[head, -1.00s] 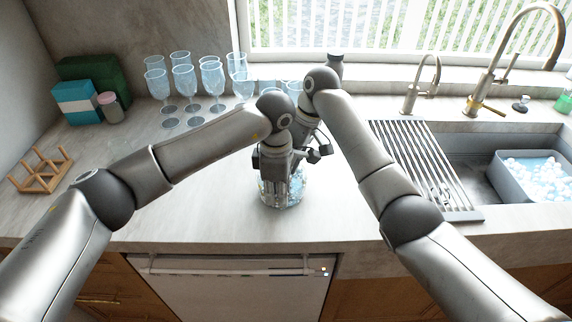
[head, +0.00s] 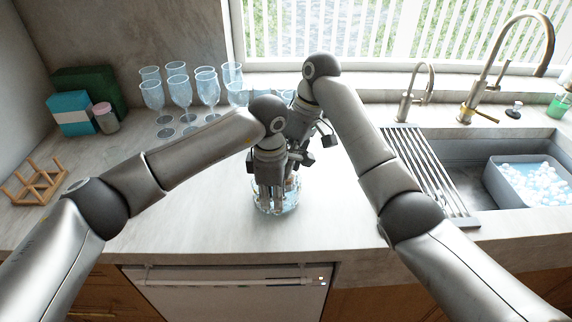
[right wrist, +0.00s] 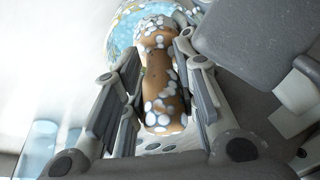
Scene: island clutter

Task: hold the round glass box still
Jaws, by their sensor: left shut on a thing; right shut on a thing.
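The round glass box (head: 288,206) is a clear, bluish, round container standing on the counter near its front edge, below both grippers in the head view. My left gripper (head: 270,200) points down with its fingers at the box and is shut on it; its exact contact is hard to see. My right gripper (head: 301,163) is just behind and right of the left one, partly hidden by it. In the right wrist view, its fingers (right wrist: 157,50) are shut on a brown, narrow-waisted thing (right wrist: 160,88) with white spots. The blue-and-white spotted glass behind that thing appears to be the box.
Several stemmed glasses (head: 180,92) stand behind to the left. A wooden rack (head: 38,182), a blue box (head: 75,113) and a pink-lidded jar (head: 106,118) are farther left. A drying rack (head: 425,170) and the sink lie right. The counter left of the box is clear.

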